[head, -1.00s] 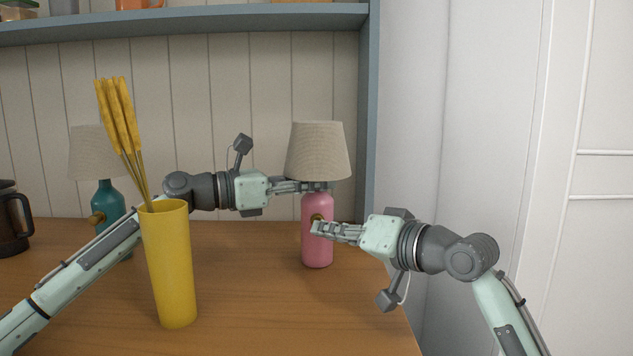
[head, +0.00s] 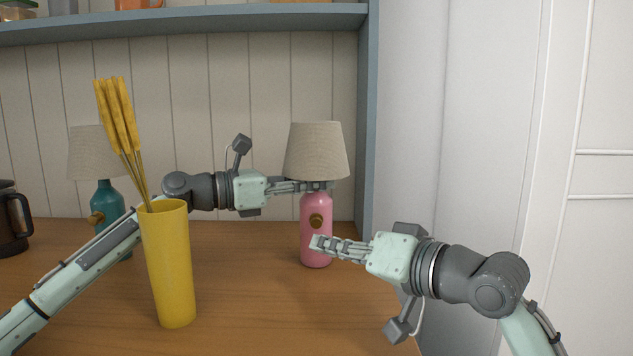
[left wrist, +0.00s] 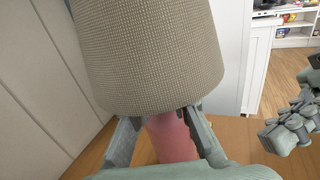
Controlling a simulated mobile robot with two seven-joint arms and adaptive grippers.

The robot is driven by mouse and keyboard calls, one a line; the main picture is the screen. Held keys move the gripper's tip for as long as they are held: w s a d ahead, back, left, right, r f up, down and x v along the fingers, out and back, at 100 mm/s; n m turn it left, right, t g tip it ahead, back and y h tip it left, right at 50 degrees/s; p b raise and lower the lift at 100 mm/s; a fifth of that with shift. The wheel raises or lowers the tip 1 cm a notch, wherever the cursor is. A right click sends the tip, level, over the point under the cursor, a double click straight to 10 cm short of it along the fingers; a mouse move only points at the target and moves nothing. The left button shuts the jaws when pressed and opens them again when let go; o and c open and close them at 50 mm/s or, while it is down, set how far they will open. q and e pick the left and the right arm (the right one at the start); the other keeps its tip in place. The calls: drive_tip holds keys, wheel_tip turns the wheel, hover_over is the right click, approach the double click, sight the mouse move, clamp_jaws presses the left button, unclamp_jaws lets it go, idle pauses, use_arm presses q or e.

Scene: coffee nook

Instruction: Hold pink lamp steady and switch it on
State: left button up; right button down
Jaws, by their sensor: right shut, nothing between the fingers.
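The pink lamp (head: 315,250) stands upright on the wooden counter, with a beige shade (head: 316,152) and a round brass-brown knob (head: 317,220) on its front. No clear glow shows on the shade. My left gripper (head: 327,186) is at the lamp's neck just under the shade. In the left wrist view its fingers lie on both sides of the pink body (left wrist: 172,140), closed on the neck; the shade hides part of the contact. My right gripper (head: 314,243) is shut and empty, in front of the lamp body and below the knob, apart from the knob.
A yellow vase (head: 168,270) with yellow stems stands in front of my left arm. A teal lamp (head: 108,203) and a dark coffee pot (head: 12,222) are at the left. A shelf (head: 200,22) runs above. The counter (head: 250,290) is clear between vase and pink lamp.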

use_arm(q)
drive_tip(key=o, duration=0.5)
drive_tip(key=shift+c, duration=0.2)
